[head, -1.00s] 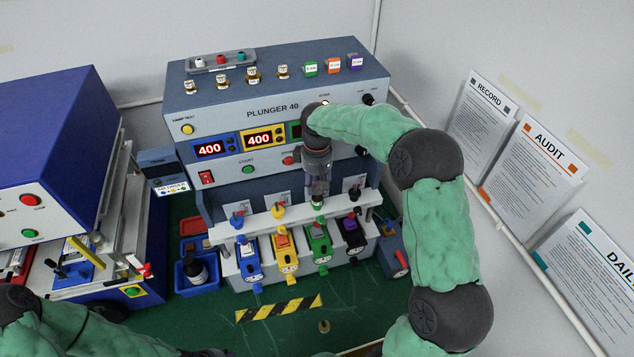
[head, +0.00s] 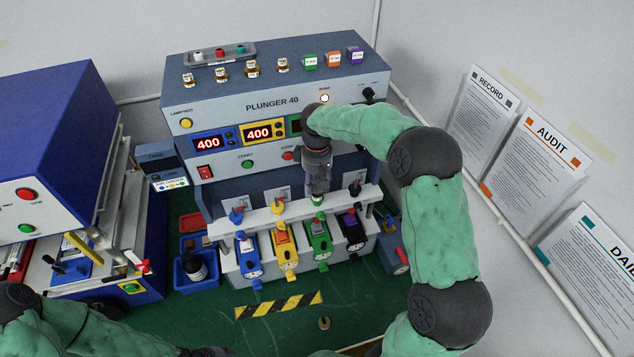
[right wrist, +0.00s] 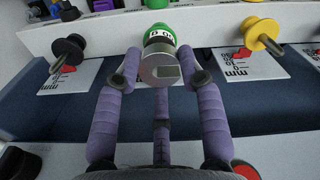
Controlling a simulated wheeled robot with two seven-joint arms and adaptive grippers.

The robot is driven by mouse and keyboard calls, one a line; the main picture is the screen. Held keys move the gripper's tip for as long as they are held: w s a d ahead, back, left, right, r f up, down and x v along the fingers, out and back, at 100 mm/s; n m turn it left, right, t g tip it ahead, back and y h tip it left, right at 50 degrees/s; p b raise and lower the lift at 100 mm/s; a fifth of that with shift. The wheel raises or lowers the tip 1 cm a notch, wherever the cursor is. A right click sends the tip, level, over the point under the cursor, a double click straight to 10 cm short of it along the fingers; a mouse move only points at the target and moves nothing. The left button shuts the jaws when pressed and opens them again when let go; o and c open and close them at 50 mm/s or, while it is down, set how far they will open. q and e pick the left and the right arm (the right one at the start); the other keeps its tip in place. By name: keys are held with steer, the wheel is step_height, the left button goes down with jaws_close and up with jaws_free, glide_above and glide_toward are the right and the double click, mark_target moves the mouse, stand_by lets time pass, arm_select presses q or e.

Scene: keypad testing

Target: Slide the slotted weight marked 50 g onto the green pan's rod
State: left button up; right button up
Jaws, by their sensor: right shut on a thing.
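My right gripper (head: 318,194) reaches down in front of the grey machine, at the green station. The green pan (right wrist: 158,34), with a white label, shows directly behind the weight. In the head view the green pan (head: 317,202) shows just under the fingertips. I cannot tell whether the weight is around the rod, and no mark on it is readable. Only a dark piece of my left gripper (head: 205,352) shows at the bottom edge.
The grey machine (head: 270,104) rises behind, with several labelled brass pieces on top. A small brass object (head: 324,323) stands on the green mat. A blue bin (head: 196,270) stands left.

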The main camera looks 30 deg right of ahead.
steer(key=shift+r+p, duration=0.95)
steer(key=shift+r, duration=0.4)
stand_by(1.1)
steer(key=shift+f+b, duration=0.7)
steer(key=shift+f, duration=0.65)
steer(key=o, duration=1.2)
steer(key=shift+r, duration=0.1)
step_height(320, 180, up, 12)
steer(key=shift+f, duration=0.1)
